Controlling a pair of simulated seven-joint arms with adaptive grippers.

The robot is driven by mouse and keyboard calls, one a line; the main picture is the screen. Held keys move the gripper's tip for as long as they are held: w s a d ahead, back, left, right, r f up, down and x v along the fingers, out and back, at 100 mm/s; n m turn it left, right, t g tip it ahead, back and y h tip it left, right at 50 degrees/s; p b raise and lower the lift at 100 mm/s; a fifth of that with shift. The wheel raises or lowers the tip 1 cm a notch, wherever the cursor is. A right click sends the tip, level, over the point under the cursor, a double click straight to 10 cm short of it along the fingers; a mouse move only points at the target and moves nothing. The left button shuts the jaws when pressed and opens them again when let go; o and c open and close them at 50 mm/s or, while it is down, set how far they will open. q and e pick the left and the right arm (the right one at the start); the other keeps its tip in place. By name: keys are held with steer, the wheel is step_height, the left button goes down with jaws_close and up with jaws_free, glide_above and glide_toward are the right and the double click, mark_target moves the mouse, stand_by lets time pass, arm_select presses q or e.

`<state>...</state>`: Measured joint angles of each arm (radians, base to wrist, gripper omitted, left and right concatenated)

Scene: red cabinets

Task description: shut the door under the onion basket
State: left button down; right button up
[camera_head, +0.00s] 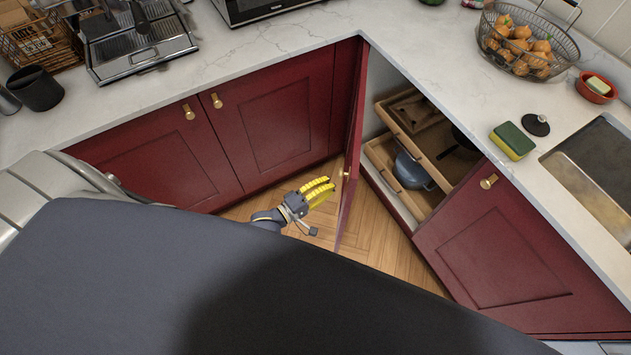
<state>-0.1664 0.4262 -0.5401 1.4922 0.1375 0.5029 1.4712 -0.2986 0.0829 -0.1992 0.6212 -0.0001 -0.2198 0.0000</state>
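The wire basket of onions (483,38) stands on the counter at the upper right. Below the counter, near the inner corner, a cabinet stands open, with wooden pull-out drawers (378,150) inside. Its red door (352,140) is swung wide open at the left of the opening and shows almost edge-on, with a small brass knob on it. My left gripper (331,184), with yellow fingers, is just left of the door's lower part, over the floor. Its fingertips look close together, but the gap is unclear. Contact with the door is unclear. My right gripper is not in view.
A shut red cabinet door (500,255) is right of the opening, and shut doors (275,120) line the left. A blue pot (412,172) sits in the lower drawer. A sponge (513,141) and a sink (590,170) are on the right counter. Wood floor (385,240) is clear before the opening.

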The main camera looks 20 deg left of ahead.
arm_select(q)
steer(key=shift+w+d, duration=0.2)
steer(key=shift+d, duration=0.45)
steer(key=shift+w+d, duration=0.15)
steer(key=shift+d, duration=0.45)
